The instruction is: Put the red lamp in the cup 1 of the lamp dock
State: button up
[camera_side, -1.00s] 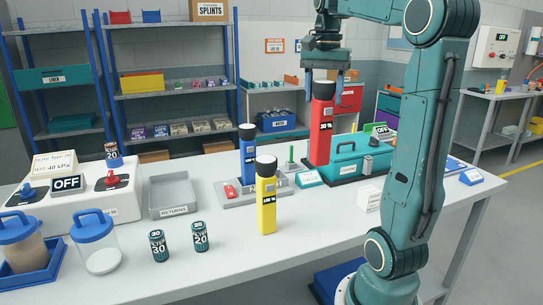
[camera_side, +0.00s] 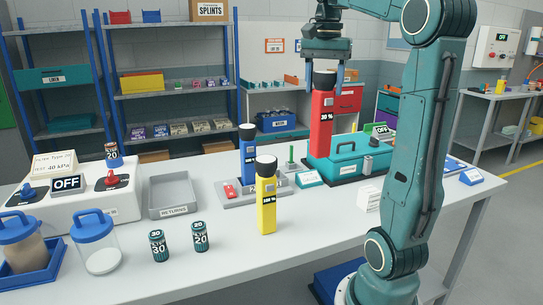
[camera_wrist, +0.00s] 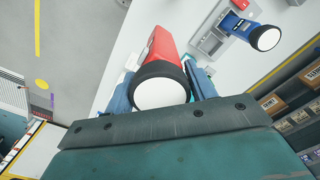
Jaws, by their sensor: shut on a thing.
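In the wrist view the lamp's white lens (camera_wrist: 160,93) and red body (camera_wrist: 166,45) lie between my fingers. The grey lamp dock (camera_side: 272,188) is left of the charger and holds an upright blue lamp (camera_side: 248,160). The dock (camera_wrist: 208,42) and blue lamp (camera_wrist: 264,37) also show in the wrist view.
A yellow lamp (camera_side: 266,205) stands in front of the dock. A green post (camera_side: 291,155) rises behind it. A grey returns tray (camera_side: 173,212), two dark cans (camera_side: 200,236) and lidded jars (camera_side: 99,250) are to the left.

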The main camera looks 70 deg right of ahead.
jog(key=shift+w+d, duration=0.1)
jog(key=shift+w+d+f, duration=0.15)
jog(key=shift+w+d, duration=0.2)
jog(key=shift+w, duration=0.1)
jog(key=w+d+f, duration=0.4)
jog(key=w+d, duration=0.1)
jog(key=w, duration=0.3)
jog(key=w+d+f, duration=0.5)
jog(key=w, duration=0.3)
jog(key=shift+w+f, duration=0.15)
jog(key=shift+f, duration=0.05)
notch_tip(320, 180, down, 8)
jog(key=shift+f, duration=0.1)
dwell(0.4)
